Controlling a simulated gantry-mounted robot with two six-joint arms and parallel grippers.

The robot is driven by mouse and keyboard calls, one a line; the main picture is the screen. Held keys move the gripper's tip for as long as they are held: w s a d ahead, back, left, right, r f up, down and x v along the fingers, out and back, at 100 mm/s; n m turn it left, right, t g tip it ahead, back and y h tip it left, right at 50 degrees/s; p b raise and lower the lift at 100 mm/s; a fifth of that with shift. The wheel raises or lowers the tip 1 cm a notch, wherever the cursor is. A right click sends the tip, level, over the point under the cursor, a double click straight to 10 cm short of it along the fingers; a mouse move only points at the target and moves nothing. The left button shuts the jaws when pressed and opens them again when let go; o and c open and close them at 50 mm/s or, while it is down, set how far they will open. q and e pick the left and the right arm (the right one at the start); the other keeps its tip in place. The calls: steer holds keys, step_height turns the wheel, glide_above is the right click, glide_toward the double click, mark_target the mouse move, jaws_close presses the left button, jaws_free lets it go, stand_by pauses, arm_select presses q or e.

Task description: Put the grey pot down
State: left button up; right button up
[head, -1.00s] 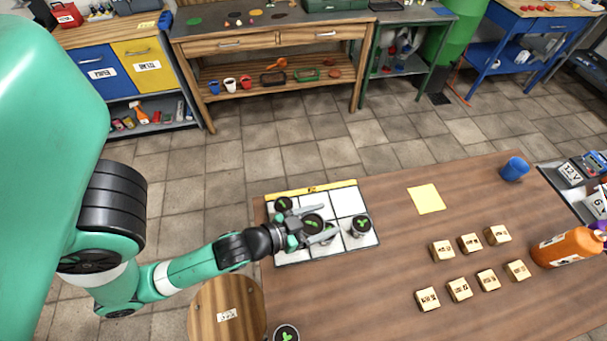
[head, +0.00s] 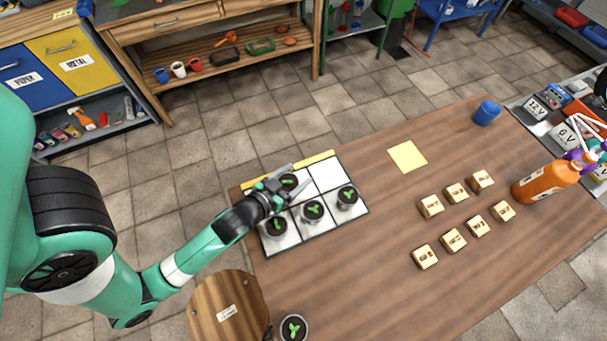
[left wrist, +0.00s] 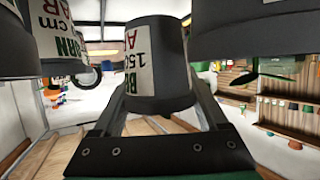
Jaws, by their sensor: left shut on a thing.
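My left gripper (head: 277,190) is over the white tiled mat (head: 326,174) and is shut on a grey pot with a green sprout (head: 289,181), at the mat's far middle tile. Whether this pot touches the mat cannot be told. Three similar pots stand along the near row: left pot (head: 276,228), middle pot (head: 312,211) and right pot (head: 347,197). Another pot (head: 294,328) is at the bottom edge of the view. The gripper hides part of the far-left tile.
A round wooden stool (head: 225,308) is at the table's left. Several labelled wooden blocks (head: 453,240), a yellow sheet (head: 407,157), a blue cup (head: 487,113) and an orange bottle (head: 545,183) are to the right on the table (head: 380,285). The table's middle is clear.

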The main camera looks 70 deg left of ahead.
arm_select(q)
steer(key=shift+f, duration=0.95)
steer(key=w+a, duration=0.1)
steer(key=w, duration=0.1)
steer(key=w+a, duration=0.1)
steer(key=shift+w+a+r+p, duration=0.15)
steer(key=shift+w+r+p, duration=0.05)
steer(key=shift+w+p, duration=0.15)
steer(key=shift+f+b, duration=0.35)
steer(key=shift+f, duration=0.35)
steer(key=shift+s, duration=0.2)
steer(key=shift+w+f, duration=0.1)
steer(key=shift+f, duration=0.1)
steer(key=o, duration=1.4)
steer(key=shift+r, duration=0.1)
